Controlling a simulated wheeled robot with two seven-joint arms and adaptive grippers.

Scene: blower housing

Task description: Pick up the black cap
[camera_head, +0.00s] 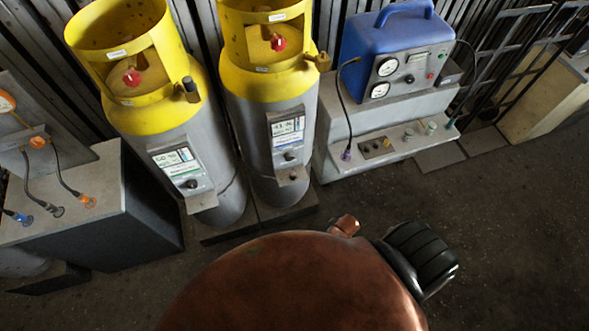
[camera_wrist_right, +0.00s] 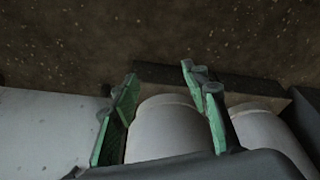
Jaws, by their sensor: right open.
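A dark, short cylindrical piece that looks like the black cap (camera_head: 191,89) sits on the side fitting of the left yellow-topped gas cylinder (camera_head: 130,40) in the head view. No black cap can be made out in the wrist view. My right gripper (camera_wrist_right: 147,82) shows in the wrist view with its green-padded fingers apart and nothing held between them. A pale grey rounded cylinder body (camera_wrist_right: 165,128) appears beyond the fingers. Neither gripper can be made out in the head view.
A second yellow-topped cylinder (camera_head: 262,95) stands right of the first. A blue gauge box (camera_head: 385,45) rests on a grey stepped base (camera_head: 345,120). A grey box (camera_head: 95,225) with cabled connectors is at left. The dark floor (camera_head: 500,230) at right is clear.

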